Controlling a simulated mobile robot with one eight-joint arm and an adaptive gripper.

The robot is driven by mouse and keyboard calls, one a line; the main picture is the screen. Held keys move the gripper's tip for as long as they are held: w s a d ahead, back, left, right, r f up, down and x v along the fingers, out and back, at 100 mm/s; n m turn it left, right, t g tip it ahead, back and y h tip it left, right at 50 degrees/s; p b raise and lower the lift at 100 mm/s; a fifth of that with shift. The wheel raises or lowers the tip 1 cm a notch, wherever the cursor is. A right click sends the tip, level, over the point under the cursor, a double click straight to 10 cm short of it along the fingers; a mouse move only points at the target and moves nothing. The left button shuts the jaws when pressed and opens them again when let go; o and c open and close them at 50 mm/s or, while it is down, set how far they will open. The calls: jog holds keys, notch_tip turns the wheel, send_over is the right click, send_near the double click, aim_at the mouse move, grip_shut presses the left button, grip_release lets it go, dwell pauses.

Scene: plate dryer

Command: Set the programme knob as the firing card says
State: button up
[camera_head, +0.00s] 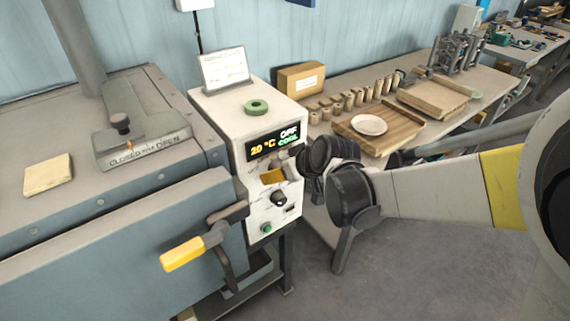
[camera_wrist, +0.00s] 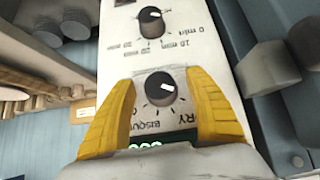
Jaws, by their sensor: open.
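The programme knob (camera_wrist: 157,92) is black with a white pointer mark and sits on the white control panel (camera_wrist: 120,45). In the wrist view its pointer points right, and its upside-down labels include "BISQUE" and a partly hidden word ending in "RY". My gripper (camera_wrist: 160,80) is open, with one yellow finger on each side of this knob; I cannot tell if they touch it. In the head view my gripper (camera_head: 273,177) is at the panel front and largely hides the knob. The firing card (camera_head: 226,70) stands on the control box; its writing is too small to read.
A timer knob (camera_wrist: 152,22) marked in minutes sits beside the programme knob. The display (camera_head: 272,143) reads 20 °C, OFF, COOL. A green button (camera_head: 266,228) is lower on the panel. A yellow-handled latch (camera_head: 184,253) sticks out at left.

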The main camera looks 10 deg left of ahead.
jog(key=c, duration=1.2)
jog(key=shift+c, duration=0.2)
jog(key=shift+m+g+y+b, duration=0.45)
jog(key=shift+m+g+y, duration=0.35)
jog(key=shift+g+y, duration=0.3)
jog(key=m+g+y+b, duration=0.2)
jog(key=shift+f+y, duration=0.15)
jog(key=shift+y, duration=0.25)
jog(key=m+g+y+b, duration=0.2)
jog(key=b, duration=0.1)
jog(key=shift+y, duration=0.3)
jog(key=shift+m+g+y+b, duration=0.4)
jog(key=shift+m+y+b, duration=0.5)
jog(key=shift+y+b, duration=0.1)
jog(key=shift+r, duration=0.2)
